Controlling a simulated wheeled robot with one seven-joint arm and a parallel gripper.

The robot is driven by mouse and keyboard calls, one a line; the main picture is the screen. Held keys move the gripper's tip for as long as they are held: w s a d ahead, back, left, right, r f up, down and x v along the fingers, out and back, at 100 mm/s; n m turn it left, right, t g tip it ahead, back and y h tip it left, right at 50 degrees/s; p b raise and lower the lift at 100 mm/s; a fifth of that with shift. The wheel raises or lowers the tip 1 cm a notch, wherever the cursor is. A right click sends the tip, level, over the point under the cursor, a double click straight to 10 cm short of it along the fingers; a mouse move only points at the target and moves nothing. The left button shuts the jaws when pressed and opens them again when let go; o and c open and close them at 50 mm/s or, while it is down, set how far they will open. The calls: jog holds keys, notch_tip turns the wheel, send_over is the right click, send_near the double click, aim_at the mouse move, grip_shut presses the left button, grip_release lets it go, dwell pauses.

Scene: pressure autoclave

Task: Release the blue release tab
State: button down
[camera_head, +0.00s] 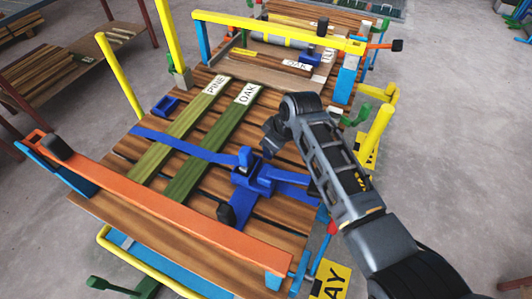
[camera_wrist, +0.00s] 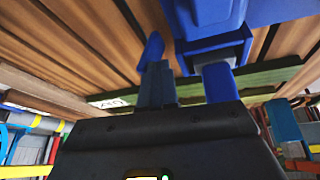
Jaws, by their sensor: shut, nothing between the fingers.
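A blue strap (camera_head: 185,145) runs across two long green boards on a slatted wooden deck and meets a blue buckle (camera_head: 252,180). A small upright blue tab (camera_head: 245,157) stands at the buckle's far side; which blue part is the release tab is not certain. My gripper (camera_head: 270,145) is just above and to the right of that upright tab. In the wrist view the buckle (camera_wrist: 212,45) fills the upper middle, and a blue tab (camera_wrist: 151,48) is close by the tips of my shut, empty fingers (camera_wrist: 158,82). Contact cannot be told.
An orange bar (camera_head: 160,213) lies along the deck's near edge. Yellow posts (camera_head: 120,76) and a yellow crossbar (camera_head: 280,32) stand around the deck. The green boards are labelled PINE and OAK (camera_head: 246,94). Another yellow post (camera_head: 374,137) stands right of my arm.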

jog(key=shift+w+d+f+g+y+b, duration=0.1)
jog(key=shift+w+d+g+y+b, duration=0.05)
jog(key=shift+w+g+b, duration=0.3)
jog(key=shift+w+d+f+g+y+b, duration=0.15)
jog(key=shift+w+g+b, duration=0.1)
jog(key=shift+g, duration=0.3)
jog(key=shift+s+a+r, duration=0.1)
jog(key=shift+s+r, duration=0.05)
jog(key=shift+r, duration=0.05)
jog(key=shift+s+p, duration=0.15)
jog(key=shift+p, duration=0.2)
jog(key=shift+s+a+f, duration=0.25)
jog(key=shift+s+f, duration=0.1)
jog(key=shift+s, duration=0.15)
jog(key=shift+p, duration=0.3)
